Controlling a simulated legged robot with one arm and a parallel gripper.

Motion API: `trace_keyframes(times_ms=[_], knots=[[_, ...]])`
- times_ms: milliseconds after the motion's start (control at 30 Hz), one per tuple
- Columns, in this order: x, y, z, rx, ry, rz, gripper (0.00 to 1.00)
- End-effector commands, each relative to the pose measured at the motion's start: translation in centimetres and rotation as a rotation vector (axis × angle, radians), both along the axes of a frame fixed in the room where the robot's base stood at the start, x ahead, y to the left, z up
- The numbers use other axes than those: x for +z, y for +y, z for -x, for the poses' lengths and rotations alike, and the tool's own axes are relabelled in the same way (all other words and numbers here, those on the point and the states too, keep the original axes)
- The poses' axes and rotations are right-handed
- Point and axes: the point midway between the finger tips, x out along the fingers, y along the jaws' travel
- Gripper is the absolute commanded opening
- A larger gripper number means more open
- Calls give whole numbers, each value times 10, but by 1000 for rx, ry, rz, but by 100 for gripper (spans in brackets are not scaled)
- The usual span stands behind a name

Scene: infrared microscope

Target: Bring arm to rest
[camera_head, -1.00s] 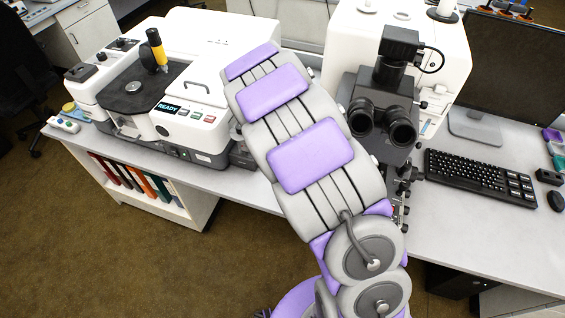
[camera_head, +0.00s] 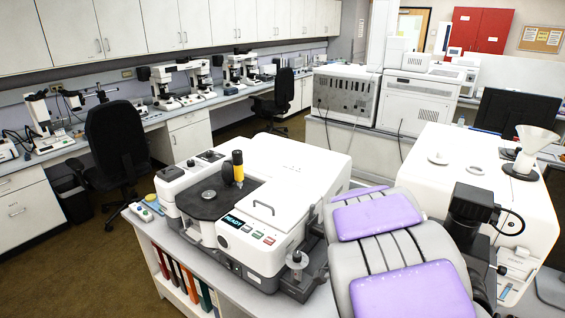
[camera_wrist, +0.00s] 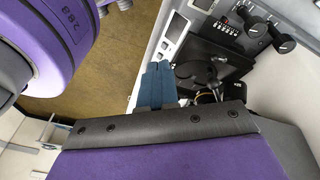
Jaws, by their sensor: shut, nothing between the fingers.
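My arm, grey with purple pads, rises from the bottom right in the head view; its gripper end is out of sight there. In the wrist view my gripper (camera_wrist: 160,66) shows as two blue fingers pressed together, shut and empty. The white instrument (camera_head: 290,165) with a READY display and a yellow-and-black knob (camera_head: 238,168) stands left of my arm. The black microscope head (camera_head: 470,203) is just right of the arm and partly hidden by it.
A black microscope part with knobs (camera_wrist: 258,28) lies close to the right of my fingers in the wrist view. An office chair (camera_head: 118,145) stands at the left. Brown floor (camera_head: 90,265) is free at the lower left. A white funnel (camera_head: 533,145) tops the right-hand white instrument.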

Motion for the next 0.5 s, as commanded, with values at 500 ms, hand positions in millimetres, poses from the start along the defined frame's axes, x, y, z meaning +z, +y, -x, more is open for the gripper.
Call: trace_keyframes(times_ms=[500], knots=[[60,27,151,966,138,-273,0]])
